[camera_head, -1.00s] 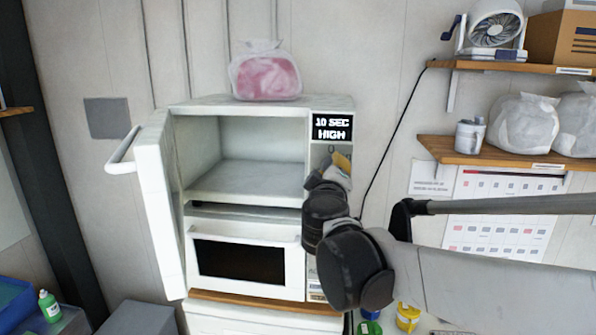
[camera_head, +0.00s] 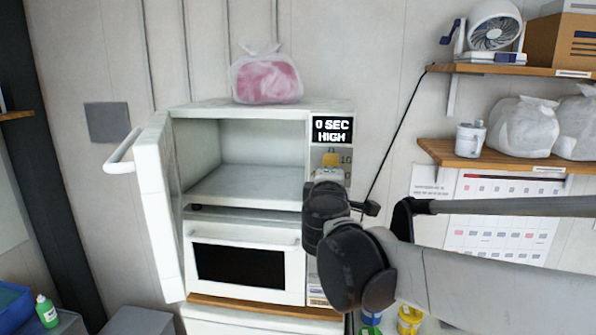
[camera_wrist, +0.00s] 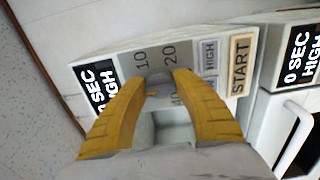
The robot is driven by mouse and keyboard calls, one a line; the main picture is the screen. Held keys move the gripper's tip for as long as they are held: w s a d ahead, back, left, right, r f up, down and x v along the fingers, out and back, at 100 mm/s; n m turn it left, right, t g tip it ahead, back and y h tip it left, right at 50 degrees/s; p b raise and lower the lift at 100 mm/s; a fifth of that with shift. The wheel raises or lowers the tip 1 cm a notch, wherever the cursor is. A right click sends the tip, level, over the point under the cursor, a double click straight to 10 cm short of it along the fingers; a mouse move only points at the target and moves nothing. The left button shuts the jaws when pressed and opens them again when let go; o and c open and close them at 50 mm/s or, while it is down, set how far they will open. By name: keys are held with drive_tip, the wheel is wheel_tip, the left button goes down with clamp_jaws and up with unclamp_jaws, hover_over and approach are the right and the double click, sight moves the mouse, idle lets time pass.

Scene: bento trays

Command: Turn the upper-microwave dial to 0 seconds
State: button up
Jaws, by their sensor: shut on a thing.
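The upper microwave (camera_head: 250,113) has its door (camera_head: 158,205) swung open to the left and its cavity is empty. Its display (camera_head: 332,129) reads "0 SEC HIGH". In the wrist view, the display (camera_wrist: 97,86) is at the left of the panel. My gripper (camera_wrist: 160,82) has yellow fingers shut on the grey dial (camera_wrist: 160,77) among the marks 10 and 20. In the head view my gripper (camera_head: 330,160) is at the panel just below the display, and the dial is hidden behind it.
The lower microwave (camera_head: 240,265) is closed below; its display (camera_wrist: 303,55) also reads "0 SEC HIGH". A START button (camera_wrist: 240,65) lies right of the dial. A bag of pink stuff (camera_head: 265,78) sits on top. Shelves (camera_head: 500,155) with bags stand at the right.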

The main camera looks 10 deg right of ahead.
idle(0.4)
drive_tip(key=o, duration=1.2)
drive_tip(key=v, duration=1.2)
